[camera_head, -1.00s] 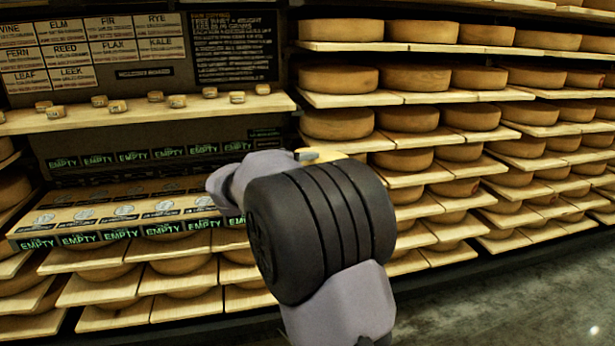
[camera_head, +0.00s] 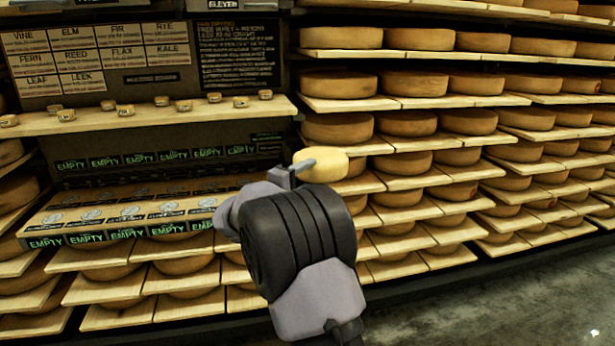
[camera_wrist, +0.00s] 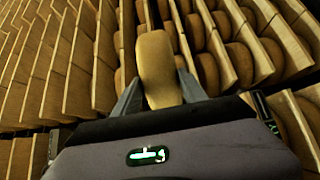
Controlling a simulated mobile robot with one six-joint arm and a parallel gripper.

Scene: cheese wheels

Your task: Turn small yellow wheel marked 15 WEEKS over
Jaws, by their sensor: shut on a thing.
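A small yellow cheese wheel (camera_head: 322,164) is held by my gripper (camera_head: 298,168) in front of the shelves, clear of any board. In the head view the wheel sits at the gripper's far right side, tilted, with no marking readable. In the wrist view the wheel (camera_wrist: 158,70) stands on edge between my two grey fingers (camera_wrist: 158,98), which are shut on it. Its faces are mostly hidden there, so I cannot tell which side bears a mark.
Racks of large cheese wheels on boards (camera_head: 345,104) fill the right. A shelf with several small tagged pieces (camera_head: 125,110) is at the left, under name cards (camera_head: 95,50). Below it lies a tray with slots labelled EMPTY (camera_head: 120,215). Open floor (camera_head: 520,300) is at lower right.

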